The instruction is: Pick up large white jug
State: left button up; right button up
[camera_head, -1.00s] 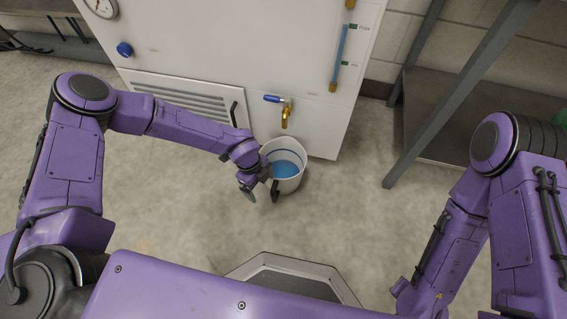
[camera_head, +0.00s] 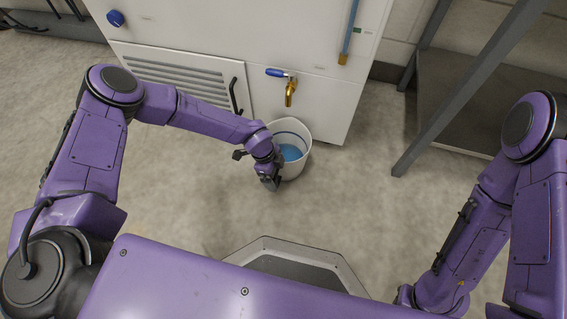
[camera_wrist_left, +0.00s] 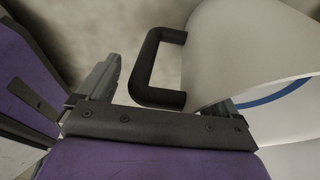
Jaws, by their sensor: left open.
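The large white jug (camera_head: 296,165) stands upright on the floor below the brass tap, with blue liquid inside. My left gripper (camera_head: 268,180) is at the jug's near left side and hides part of it and its handle. In the left wrist view, the jug's white wall (camera_wrist_left: 240,50) fills the right side. Its black handle (camera_wrist_left: 146,68) shows between the open fingers of the left gripper (camera_wrist_left: 160,90). The left finger is clear of the handle; the right finger is mostly hidden by the jug. My right arm shows at the right, but its gripper is out of view.
A white cabinet (camera_head: 190,45) with a vent grille stands behind the jug. Its tap (camera_head: 290,92) with a blue lever overhangs near the jug. A dark metal shelf frame (camera_head: 450,100) stands at the right. The floor (camera_head: 350,205) to the right of the jug is clear.

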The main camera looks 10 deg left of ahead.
pick_arm(q)
jog(key=shift+d+f, duration=0.1)
jog(key=shift+f, duration=0.25)
jog(key=shift+r, duration=0.1)
jog(key=c, duration=1.7)
grip_shut()
jog(key=shift+r, duration=0.1)
